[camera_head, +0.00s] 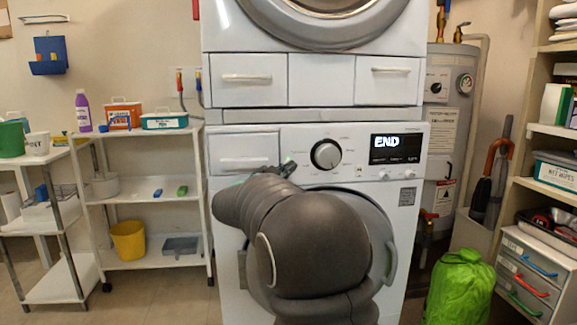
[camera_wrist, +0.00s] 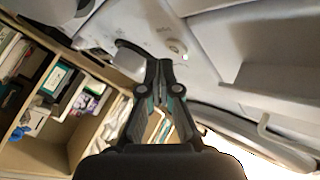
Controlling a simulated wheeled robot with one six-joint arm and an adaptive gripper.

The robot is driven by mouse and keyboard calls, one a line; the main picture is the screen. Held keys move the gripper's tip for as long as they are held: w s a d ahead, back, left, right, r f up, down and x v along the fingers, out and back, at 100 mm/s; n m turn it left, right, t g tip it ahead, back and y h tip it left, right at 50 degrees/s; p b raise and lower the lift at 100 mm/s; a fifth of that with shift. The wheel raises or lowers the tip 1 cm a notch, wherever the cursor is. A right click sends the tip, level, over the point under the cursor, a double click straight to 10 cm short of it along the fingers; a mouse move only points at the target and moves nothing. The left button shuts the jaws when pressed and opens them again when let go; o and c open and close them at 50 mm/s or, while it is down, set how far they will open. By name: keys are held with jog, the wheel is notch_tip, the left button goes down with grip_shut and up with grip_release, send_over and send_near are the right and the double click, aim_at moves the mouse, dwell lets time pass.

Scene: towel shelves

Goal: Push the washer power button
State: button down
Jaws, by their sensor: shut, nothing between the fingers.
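The white washer (camera_head: 410,225) stands below a second stacked machine. Its panel has a round dial (camera_head: 325,154) and a dark display (camera_head: 395,148) reading "END". My gripper (camera_head: 289,167) is shut and empty, its tips in front of the panel, left of and a little below the dial. My arm covers much of the washer door. In the wrist view the shut fingertips (camera_wrist: 160,66) point at the panel, and a small pale button-like spot (camera_wrist: 183,57) shows just right of them. I cannot tell which mark is the power button, or whether the tips touch the panel.
A white shelf cart (camera_head: 150,192) with bottles and boxes stands left. A green bag (camera_head: 461,287) lies on the floor at right, beside a tall shelf (camera_head: 545,130). The drawer (camera_head: 243,152) is left of the gripper. Open floor shows at lower left.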

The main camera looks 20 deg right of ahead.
jog(key=shift+w, duration=0.2)
jog(key=shift+w+d+p, duration=0.1)
jog(key=shift+w+p, duration=0.15)
jog(key=shift+p, duration=0.05)
jog(key=shift+w, duration=0.15)
dwell(0.7)
jog(key=shift+s, duration=0.6)
jog(key=s+a+b, duration=0.2)
jog(key=s, duration=0.3)
jog(key=shift+s, duration=0.4)
dwell(0.6)
